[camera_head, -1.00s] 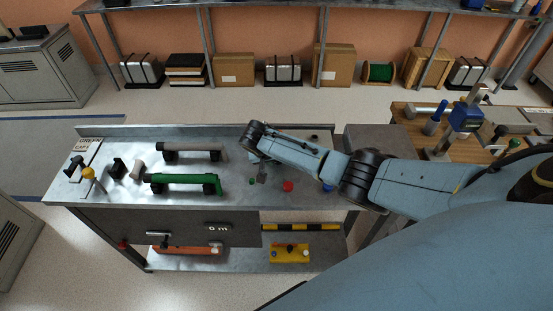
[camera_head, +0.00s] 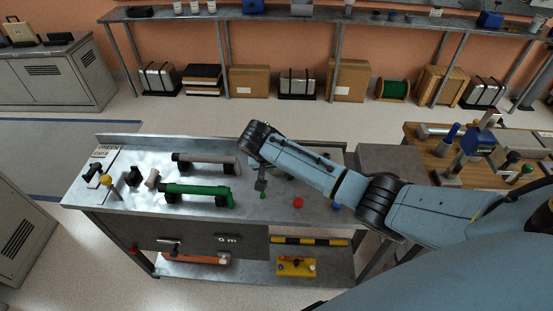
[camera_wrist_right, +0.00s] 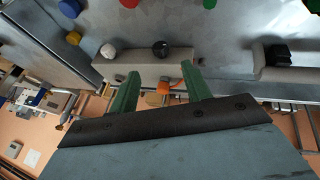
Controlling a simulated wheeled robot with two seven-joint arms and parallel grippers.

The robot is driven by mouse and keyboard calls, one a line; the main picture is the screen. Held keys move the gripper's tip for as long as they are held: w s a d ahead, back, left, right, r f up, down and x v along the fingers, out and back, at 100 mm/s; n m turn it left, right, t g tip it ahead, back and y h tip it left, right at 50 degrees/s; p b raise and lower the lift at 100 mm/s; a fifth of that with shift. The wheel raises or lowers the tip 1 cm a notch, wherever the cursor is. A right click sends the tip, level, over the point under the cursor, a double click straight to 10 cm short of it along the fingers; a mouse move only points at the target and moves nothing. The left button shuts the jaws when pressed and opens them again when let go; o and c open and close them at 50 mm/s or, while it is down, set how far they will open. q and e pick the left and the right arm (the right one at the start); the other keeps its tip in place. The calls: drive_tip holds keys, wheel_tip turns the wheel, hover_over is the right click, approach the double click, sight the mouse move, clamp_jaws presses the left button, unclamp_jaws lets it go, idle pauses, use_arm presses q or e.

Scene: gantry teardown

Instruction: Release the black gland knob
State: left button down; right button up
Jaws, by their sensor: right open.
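In the right wrist view a black round knob (camera_wrist_right: 160,47) sits on a pale grey bar (camera_wrist_right: 180,64), beside a white knob (camera_wrist_right: 108,50). My right gripper (camera_wrist_right: 161,72) is open, with green fingers. An orange part (camera_wrist_right: 165,87) shows between the fingers. In the head view my right forearm hides most of this area. My left gripper is not in view.
The metal bench (camera_head: 130,210) carries a green-handled bar (camera_head: 195,192), a grey-handled bar (camera_head: 205,163) and a red button (camera_head: 298,202). A wooden table (camera_head: 425,155) with tools stands at right. Boxes line the back wall.

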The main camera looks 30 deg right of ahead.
drive_tip(key=v, duration=0.3)
drive_tip(key=shift+s+a+r, duration=0.1)
drive_tip(key=shift+a+r, duration=0.1)
drive_tip(key=shift+r, duration=0.05)
drive_tip(key=shift+f, duration=0.1)
